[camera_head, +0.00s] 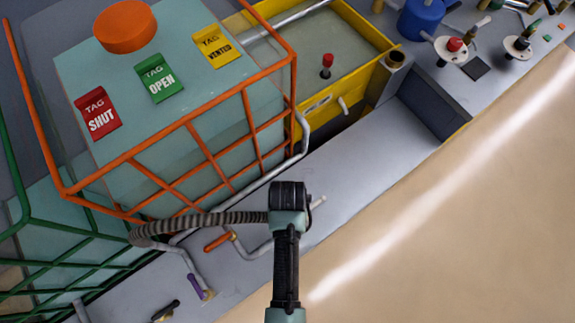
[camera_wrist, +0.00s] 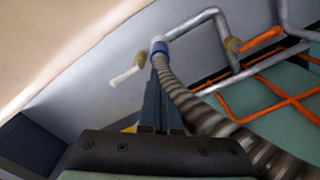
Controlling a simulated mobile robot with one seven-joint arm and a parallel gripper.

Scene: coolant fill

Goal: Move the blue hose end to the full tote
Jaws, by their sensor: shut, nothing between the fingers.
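The blue hose end (camera_wrist: 159,46) shows in the wrist view as a blue collar on a grey ribbed hose (camera_wrist: 185,98). It sits at the end of a grey pipe and appears joined to it. My gripper (camera_wrist: 157,72) is shut and empty, its fingertips just below the collar; I cannot tell if they touch it. In the head view the wrist hides the fingers and the hose end, and the hose (camera_head: 200,222) runs left. One tote (camera_head: 185,75) has an orange cage and orange lid; another (camera_head: 65,235) has a green cage. I cannot tell which is full.
A white-handled valve (camera_wrist: 127,76) is beside the hose end. An orange-handled valve (camera_head: 217,242) and a purple-handled valve (camera_head: 195,287) are on nearby pipes. A yellow-rimmed tank (camera_head: 345,85) stands behind. The tan floor (camera_head: 450,230) at right is clear.

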